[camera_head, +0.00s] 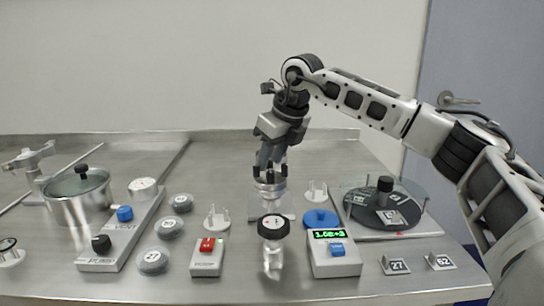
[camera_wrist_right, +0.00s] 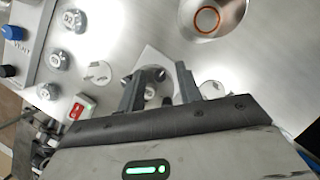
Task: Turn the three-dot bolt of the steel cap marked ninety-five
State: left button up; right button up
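My right gripper (camera_head: 270,172) points straight down over a small steel cap (camera_head: 269,190) on a square plate near the middle of the bench. In the right wrist view its two fingers (camera_wrist_right: 160,88) stand apart, with the cap's round top and small dark knobs (camera_wrist_right: 150,90) showing between and beside them. The fingertips are at or just above the cap; I cannot tell whether they touch it. The dots on the bolts and the number on the cap are too small to read. My left gripper is not in view.
A black-topped clear jar (camera_head: 272,255) stands in front of the cap. A display box (camera_head: 335,258), a blue disc (camera_head: 320,219) and a glass-screened turntable (camera_head: 410,215) are to the right. A red-switch box (camera_head: 207,262), grey discs (camera_head: 152,262) and a pot (camera_head: 80,205) are left.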

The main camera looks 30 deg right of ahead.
grip_shut()
